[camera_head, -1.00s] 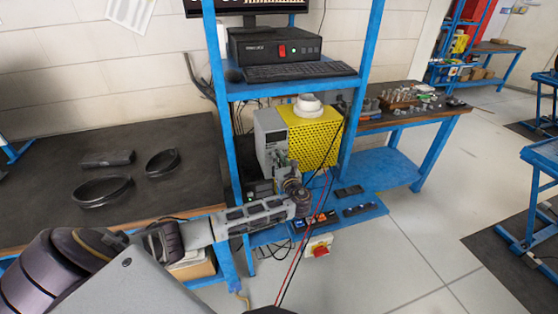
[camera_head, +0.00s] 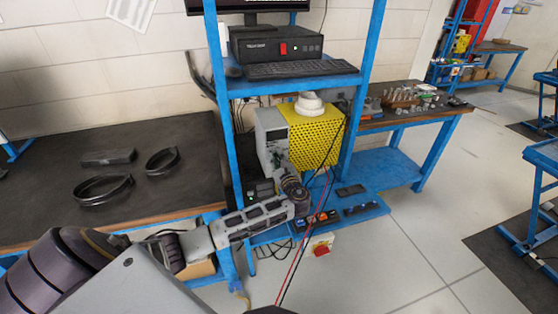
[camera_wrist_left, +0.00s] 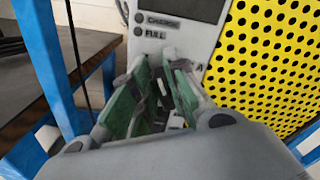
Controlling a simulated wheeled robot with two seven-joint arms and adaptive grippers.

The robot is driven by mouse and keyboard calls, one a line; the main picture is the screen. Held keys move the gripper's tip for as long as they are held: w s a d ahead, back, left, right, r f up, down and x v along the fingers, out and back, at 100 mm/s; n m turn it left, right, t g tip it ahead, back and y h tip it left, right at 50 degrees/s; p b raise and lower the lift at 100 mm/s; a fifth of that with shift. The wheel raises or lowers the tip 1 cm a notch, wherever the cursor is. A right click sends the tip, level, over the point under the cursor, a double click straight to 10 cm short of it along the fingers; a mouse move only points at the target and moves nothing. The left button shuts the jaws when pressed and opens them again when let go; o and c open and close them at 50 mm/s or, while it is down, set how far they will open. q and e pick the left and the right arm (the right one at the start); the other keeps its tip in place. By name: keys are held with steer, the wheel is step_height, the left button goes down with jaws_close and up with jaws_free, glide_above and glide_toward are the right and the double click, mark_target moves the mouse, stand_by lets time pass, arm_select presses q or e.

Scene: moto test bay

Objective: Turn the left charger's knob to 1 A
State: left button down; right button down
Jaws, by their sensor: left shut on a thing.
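The left charger (camera_head: 271,135) is a grey upright box at the left of the yellow perforated case. My left gripper (camera_head: 279,163) is at the lower front of this charger. In the left wrist view the left gripper (camera_wrist_left: 167,75) has its green-padded fingers on both sides of a dark knob (camera_wrist_left: 162,92), shut on it. The fingers mostly hide the knob, and its setting cannot be read. My right gripper is not in view.
The yellow perforated case (camera_head: 318,138) stands close at the right. A blue rack post (camera_head: 222,150) is close to my left arm. Red and black cables (camera_head: 300,245) hang in front of the lower blue shelf (camera_head: 352,208), which holds small dark devices.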

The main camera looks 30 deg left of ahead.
arm_select(q)
steer(key=n, duration=0.1)
steer(key=n+b, duration=0.1)
steer(key=shift+s+a+f+n, duration=0.1)
steer(key=shift+s+f+n, duration=0.05)
steer(key=shift+f+n, duration=0.2)
steer(key=shift+n+b, duration=0.4)
steer(key=shift+n, duration=0.15)
steer(key=shift+r, duration=0.1)
steer(key=c, duration=1.4)
jaws_free()
